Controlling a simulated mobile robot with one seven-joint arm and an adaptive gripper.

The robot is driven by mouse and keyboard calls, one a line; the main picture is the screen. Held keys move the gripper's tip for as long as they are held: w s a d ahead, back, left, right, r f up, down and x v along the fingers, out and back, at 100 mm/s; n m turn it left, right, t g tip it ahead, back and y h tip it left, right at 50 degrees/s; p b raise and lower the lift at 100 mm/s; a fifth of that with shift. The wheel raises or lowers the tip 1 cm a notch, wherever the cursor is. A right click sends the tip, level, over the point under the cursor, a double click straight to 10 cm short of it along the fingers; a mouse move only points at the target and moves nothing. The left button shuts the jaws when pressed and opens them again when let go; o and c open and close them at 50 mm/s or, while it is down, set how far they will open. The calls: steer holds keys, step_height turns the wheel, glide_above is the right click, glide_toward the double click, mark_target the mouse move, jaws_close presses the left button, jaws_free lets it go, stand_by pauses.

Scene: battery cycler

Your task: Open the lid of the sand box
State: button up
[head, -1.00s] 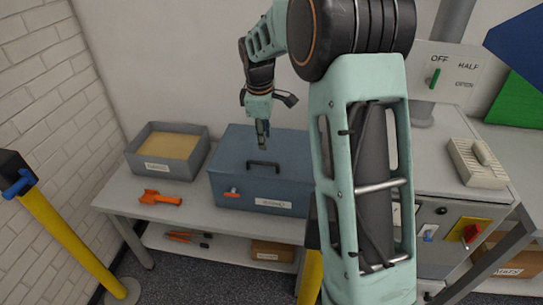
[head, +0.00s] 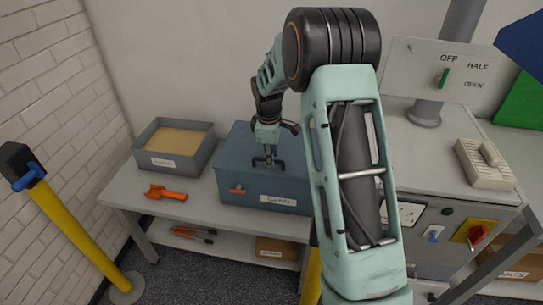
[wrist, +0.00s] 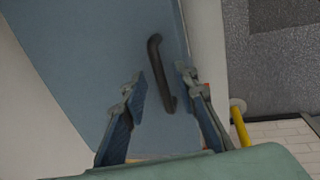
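The sand box is a closed blue-grey box (head: 240,183) on the bench in the head view, with a label on its front. Its lid (head: 236,152) is down. A small orange latch (head: 237,190) is on the front. My gripper (head: 268,161) is over the lid, close to the dark bar handle. In the wrist view the handle (wrist: 157,65) runs between my two spread fingers (wrist: 163,80), with gaps on both sides. The gripper is open and holds nothing. Whether the fingertips reach down beside the handle is hard to tell.
An open grey box with sand-coloured filling (head: 178,141) stands to the left. An orange tool (head: 165,193) lies on the bench before it. A yellow post (head: 75,235) is at the left. A grey cabinet with switches (head: 433,235) stands at the right.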

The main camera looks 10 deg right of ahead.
steer(key=shift+c, duration=0.4)
jaws_close()
steer(key=shift+d+r, duration=0.1)
steer(key=shift+r, duration=0.05)
